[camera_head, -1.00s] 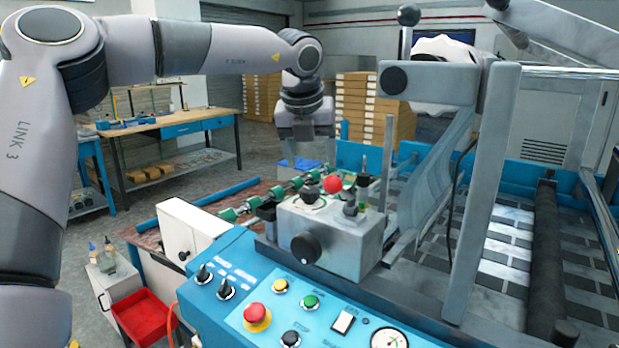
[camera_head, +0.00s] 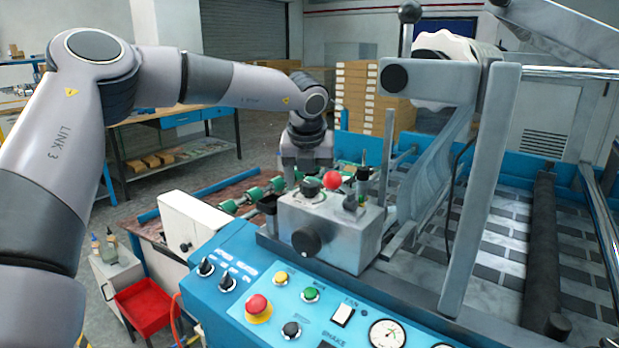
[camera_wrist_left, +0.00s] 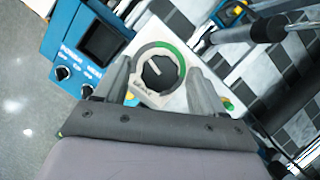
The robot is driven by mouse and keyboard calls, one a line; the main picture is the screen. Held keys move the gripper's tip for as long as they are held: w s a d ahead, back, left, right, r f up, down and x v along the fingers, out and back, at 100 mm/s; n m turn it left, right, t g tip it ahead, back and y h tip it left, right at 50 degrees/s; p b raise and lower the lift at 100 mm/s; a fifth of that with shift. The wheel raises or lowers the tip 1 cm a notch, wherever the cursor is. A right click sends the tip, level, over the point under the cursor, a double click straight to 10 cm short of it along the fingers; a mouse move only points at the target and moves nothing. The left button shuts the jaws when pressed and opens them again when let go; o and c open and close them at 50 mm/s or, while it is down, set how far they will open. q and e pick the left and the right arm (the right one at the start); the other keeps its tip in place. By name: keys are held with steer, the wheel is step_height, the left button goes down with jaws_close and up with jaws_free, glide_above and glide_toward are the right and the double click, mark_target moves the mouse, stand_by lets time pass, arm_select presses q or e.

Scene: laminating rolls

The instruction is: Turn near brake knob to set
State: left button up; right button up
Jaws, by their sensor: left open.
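A black knob (camera_wrist_left: 158,72) with a pale pointer line sits on a pale plate in the left wrist view. A ring scale with a green arc surrounds it, and small lettering below it is hard to read. In the head view a dark knob (camera_head: 311,188) on top of the grey box (camera_head: 345,232) appears to be the same one. My left gripper (camera_head: 304,180) hangs over the box, pointing down. In the wrist view its open fingers (camera_wrist_left: 160,80) lie on either side of the knob; contact cannot be told. My right gripper is out of view.
A red ball (camera_head: 332,180) and a dark upright post stand close to the right of the gripper. A black knob (camera_head: 306,241) is on the box's front. The blue control panel (camera_head: 240,300) with an emergency button is in front. A grey frame post (camera_head: 480,190) rises at the right.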

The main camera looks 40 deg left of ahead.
arm_select(q)
steer(key=c, duration=1.1)
steer(key=shift+o, duration=0.2)
steer(key=shift+m, duration=0.4)
steer(key=shift+f+m+t+h+b, duration=0.1)
steer(key=shift+m+t+h+b, duration=0.25)
steer(key=shift+m+b, duration=0.45)
steer(key=m+h, duration=0.1)
steer(key=m, duration=0.1)
steer(key=m+h, duration=0.1)
steer(key=m, duration=0.1)
steer(key=shift+a+m+p, duration=0.15)
steer(key=shift+m+p, duration=0.2)
steer(key=shift+m, duration=0.05)
steer(key=m+h, duration=0.1)
steer(key=m, duration=0.3)
steer(key=shift+a+h+p, duration=0.15)
steer(key=shift+h+p, duration=0.2)
steer(key=m+g+h, duration=0.1)
steer(key=m, duration=0.3)
steer(key=shift+m, duration=0.4)
steer(key=shift+a, duration=0.1)
